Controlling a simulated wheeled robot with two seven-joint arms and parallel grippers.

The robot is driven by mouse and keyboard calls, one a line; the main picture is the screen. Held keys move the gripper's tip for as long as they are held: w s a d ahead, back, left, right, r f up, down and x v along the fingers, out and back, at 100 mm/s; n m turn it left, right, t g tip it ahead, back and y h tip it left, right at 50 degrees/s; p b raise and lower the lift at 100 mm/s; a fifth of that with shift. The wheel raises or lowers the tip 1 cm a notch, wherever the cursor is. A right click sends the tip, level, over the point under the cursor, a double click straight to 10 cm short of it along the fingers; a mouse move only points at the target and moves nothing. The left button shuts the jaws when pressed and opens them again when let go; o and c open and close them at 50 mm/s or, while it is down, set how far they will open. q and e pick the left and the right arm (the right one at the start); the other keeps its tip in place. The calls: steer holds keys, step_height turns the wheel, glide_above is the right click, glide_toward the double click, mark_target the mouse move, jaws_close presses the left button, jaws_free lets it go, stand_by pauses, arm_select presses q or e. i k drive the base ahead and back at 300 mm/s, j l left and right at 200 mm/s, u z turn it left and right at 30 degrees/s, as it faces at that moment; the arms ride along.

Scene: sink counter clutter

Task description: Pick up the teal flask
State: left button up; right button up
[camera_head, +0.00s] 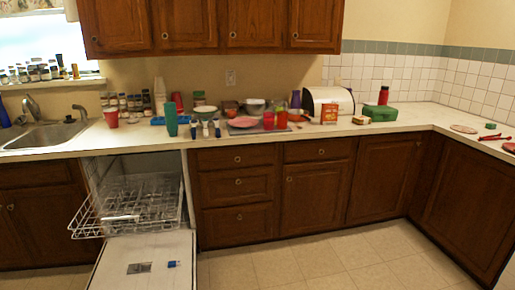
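A tall teal vessel (171,120), which looks like the teal flask, stands upright near the front edge of the counter. It is above the right side of the open dishwasher. Its details are too small to make out. Neither of my grippers is in view, and nothing touches the teal vessel.
A blue rack (158,121) and a red cup (111,117) are left of the vessel. Bowls, small bottles and a red box (329,114) crowd the counter (430,112) to its right. The open dishwasher door (150,262) and pulled-out rack (127,205) jut out below.

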mark_target(170, 109)
steer(key=i+l+z, duration=0.25)
steer(key=i, duration=0.55)
steer(key=i+j+z, duration=0.1)
steer(key=i+z, duration=0.15)
steer(key=i, duration=0.55)
